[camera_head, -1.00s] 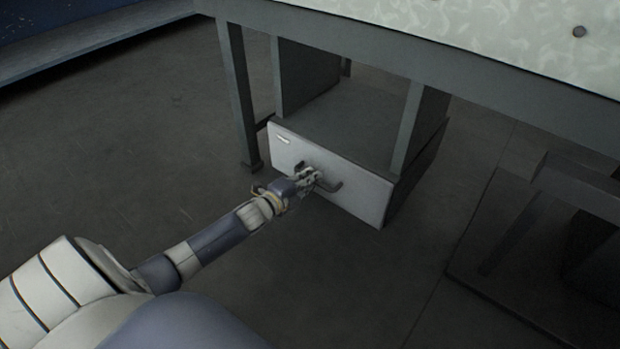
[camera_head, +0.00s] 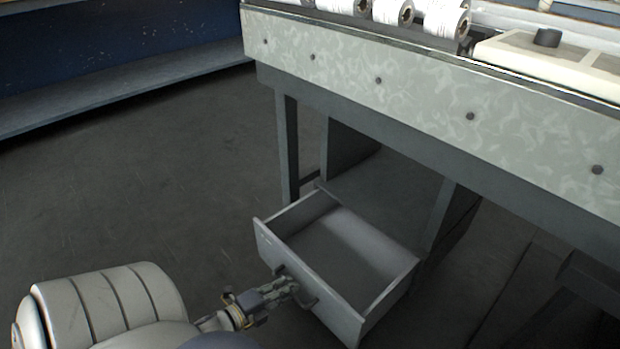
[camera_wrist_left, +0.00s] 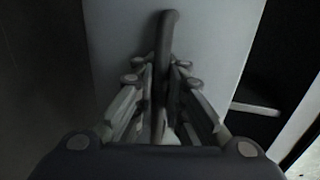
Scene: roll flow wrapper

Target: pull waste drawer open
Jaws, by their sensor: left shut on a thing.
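The waste drawer (camera_head: 310,287) is a light grey box under the machine, pulled well out with its empty-looking inside showing. Its dark bar handle (camera_head: 309,299) is on the front panel. My left gripper (camera_head: 291,287) is at the front panel, shut on the handle. In the left wrist view the fingers (camera_wrist_left: 160,100) close around the dark handle (camera_wrist_left: 168,35), with the pale drawer front (camera_wrist_left: 215,50) behind. The middle of the handle is hidden by the fingers. My right gripper is not in view.
The machine's frame (camera_head: 400,125) overhangs the drawer, with a leg (camera_head: 288,150) to its left. White rolls (camera_head: 440,18) lie on top. A blue unit with a grey ledge (camera_head: 120,100) stands at the back left. The floor (camera_head: 150,190) left of the drawer is clear.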

